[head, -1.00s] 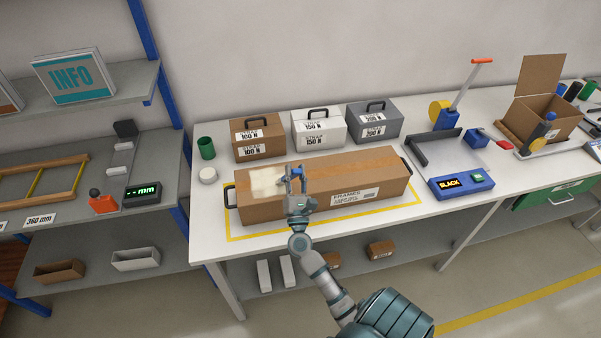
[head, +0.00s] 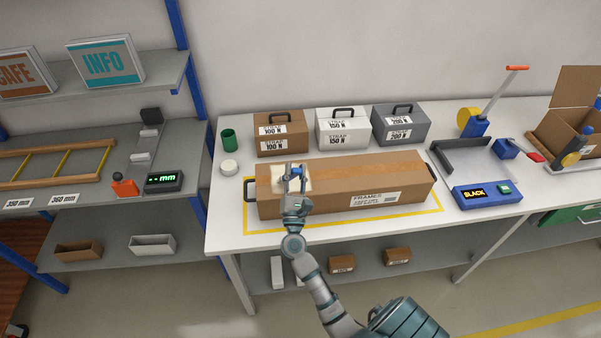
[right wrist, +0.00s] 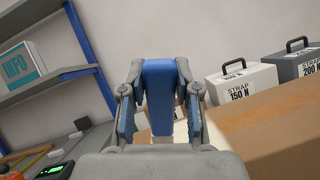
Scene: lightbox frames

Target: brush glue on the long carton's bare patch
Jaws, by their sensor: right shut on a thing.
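The long brown carton (head: 385,176) lies on the white bench inside a yellow outline, with dark handles at its ends. Its pale bare patch (head: 278,183) is on the top near the left end, partly hidden by my right gripper (head: 294,174). My right gripper is over the patch, shut on a blue-handled tool (right wrist: 158,95), seemingly the brush. Its blue top also shows in the head view (head: 297,168). The tool's lower end is hidden, so I cannot tell whether it touches the patch. My left gripper is not in view.
A green cup (head: 229,139) and a white round pot or roll (head: 229,167) stand left of the carton. Brown, white and grey handled boxes (head: 342,127) stand behind it. A blue device (head: 487,195) reading SLACK is at the right. Grey shelves (head: 140,185) are at the left.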

